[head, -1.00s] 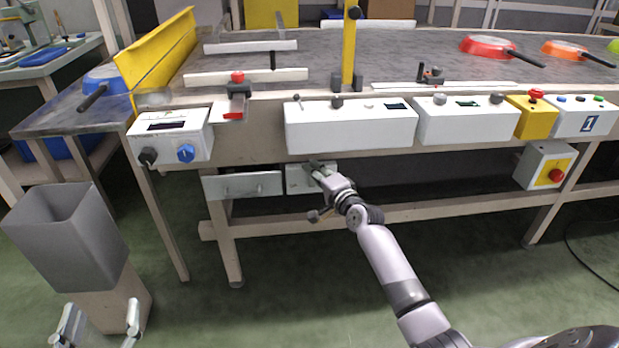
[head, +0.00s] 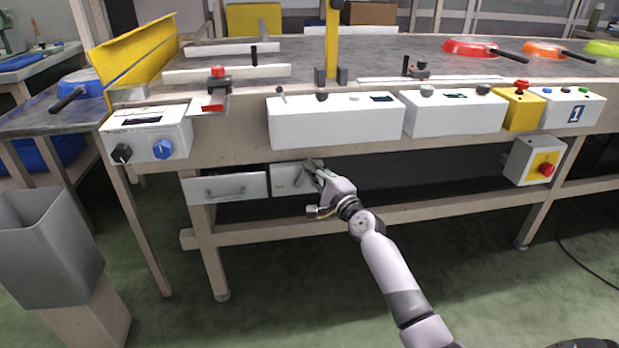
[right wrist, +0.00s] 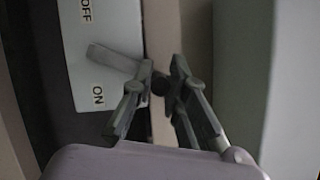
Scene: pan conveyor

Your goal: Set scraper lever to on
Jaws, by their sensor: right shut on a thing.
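A light grey panel with a lever hangs under the table edge in the head view (head: 287,180). In the right wrist view the panel (right wrist: 92,82) bears the labels OFF at the top and ON below. The grey scraper lever (right wrist: 112,60) lies between the labels, slanting slightly toward ON at its right end. My right gripper (right wrist: 162,82) is shut on the lever's outer end; its fingers partly hide the contact. In the head view my right gripper (head: 312,168) is at the panel's right side. My left gripper is not in view.
A panel with a handle (head: 225,188) is beside the lever panel. White control boxes (head: 335,122) line the table front above my right gripper. A table leg (head: 212,250) and a lower rail (head: 270,228) stand near. A grey bin (head: 45,250) is at left.

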